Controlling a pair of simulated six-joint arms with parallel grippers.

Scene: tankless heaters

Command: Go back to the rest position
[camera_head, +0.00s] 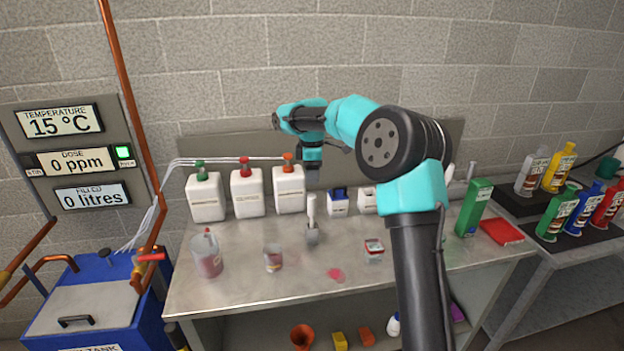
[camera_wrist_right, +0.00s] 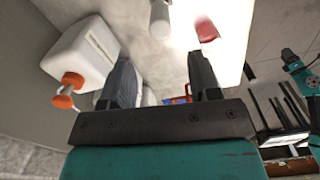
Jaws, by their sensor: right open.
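My right gripper (camera_head: 312,172) hangs pointing down over the back of the steel bench (camera_head: 330,285), just right of the white jug with the orange cap (camera_head: 289,190). In the right wrist view, the right gripper (camera_wrist_right: 162,82) has its two fingers spread apart with nothing held between them. The orange-capped jug (camera_wrist_right: 85,55) shows close beside the left finger there. My right arm reaches up and over the bench from the bottom of the head view. My left gripper is not in the head view.
White jugs with a green cap (camera_head: 206,197) and a red cap (camera_head: 247,192) stand at the back left. A beaker (camera_head: 207,258), a small cup (camera_head: 273,258), a pink spot (camera_head: 335,274) and a small red-and-white box (camera_head: 374,249) are in front. A green box (camera_head: 474,208) stands right of my arm.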

